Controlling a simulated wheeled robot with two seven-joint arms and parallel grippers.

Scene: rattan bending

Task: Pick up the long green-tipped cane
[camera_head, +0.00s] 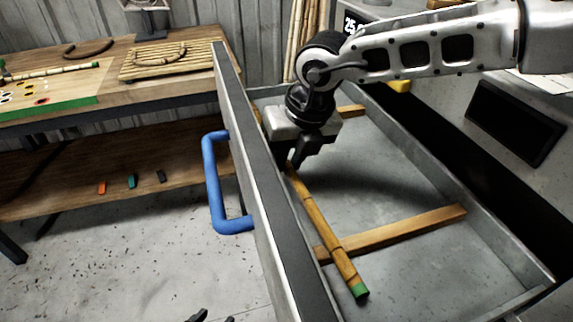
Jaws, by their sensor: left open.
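The long cane (325,228) is yellow-brown bamboo with a green tip (360,291) at its near end. It lies slanted in the open grey metal drawer (405,165), across a wooden crossbar (400,232). My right gripper (299,160) points down into the drawer, at the far part of the cane. Its body hides the cane's far end. I cannot tell whether its fingers are closed around the cane or only beside it. My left gripper (212,317) shows only its dark fingertips at the bottom edge. They are apart and empty, outside the drawer.
The drawer has a tall front wall (262,190) with a blue handle (213,180) on its left. A wooden workbench (120,80) stands at back left, with canes and a slatted board (172,62). A second crossbar (351,111) lies farther back. Bare floor (130,270) is at lower left.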

